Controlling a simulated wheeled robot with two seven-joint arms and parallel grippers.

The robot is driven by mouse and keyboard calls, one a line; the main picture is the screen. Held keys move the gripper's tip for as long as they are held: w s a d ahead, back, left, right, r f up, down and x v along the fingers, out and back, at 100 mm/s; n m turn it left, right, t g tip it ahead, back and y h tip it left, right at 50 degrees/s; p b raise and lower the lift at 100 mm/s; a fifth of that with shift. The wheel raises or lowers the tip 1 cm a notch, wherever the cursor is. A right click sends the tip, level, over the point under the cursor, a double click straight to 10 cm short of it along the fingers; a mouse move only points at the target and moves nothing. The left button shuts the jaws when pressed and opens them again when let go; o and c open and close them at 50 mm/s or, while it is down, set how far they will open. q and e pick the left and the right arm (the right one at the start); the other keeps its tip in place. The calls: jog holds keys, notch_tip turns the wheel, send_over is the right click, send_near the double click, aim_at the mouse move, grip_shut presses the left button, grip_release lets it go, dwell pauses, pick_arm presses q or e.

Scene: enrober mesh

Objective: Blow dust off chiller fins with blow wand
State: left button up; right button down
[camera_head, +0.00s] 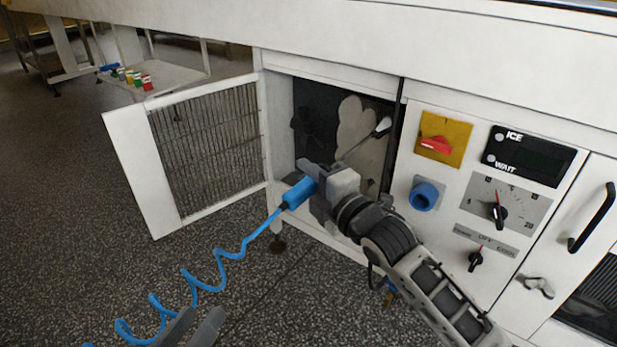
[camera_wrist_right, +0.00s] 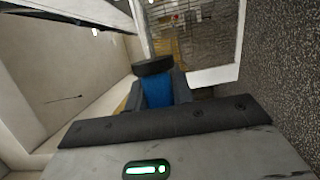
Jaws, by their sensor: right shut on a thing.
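The blue blow wand (camera_head: 299,193) is in my right gripper (camera_head: 318,186), which is shut on its handle. The handle also shows between the fingers in the right wrist view (camera_wrist_right: 157,91). The wand's thin nozzle (camera_head: 360,145) points up and right into the open chiller bay, ending in a pale and dark tip (camera_head: 382,126). The chiller fins (camera_head: 312,108) are a dark panel inside the bay. Pale dust (camera_head: 354,122) covers its middle and right part; the left part looks dark. My left gripper (camera_head: 194,328) is low in the head view, empty, with its fingers apart.
A grilled door (camera_head: 135,165) hangs open left of the bay. A coiled blue hose (camera_head: 205,285) runs from the wand to the lower left. Right of the bay are a red switch (camera_head: 435,145), a blue port (camera_head: 424,195) and dials (camera_head: 497,211).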

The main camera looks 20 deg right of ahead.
jog(key=shift+a, duration=0.1)
dwell(0.3)
jog(key=w+a+b, duration=0.1)
jog(key=w+a, duration=0.5)
jog(key=w, duration=0.2)
jog(key=shift+a, duration=0.2)
dwell(1.3)
jog(key=shift+w, duration=0.1)
dwell(0.4)
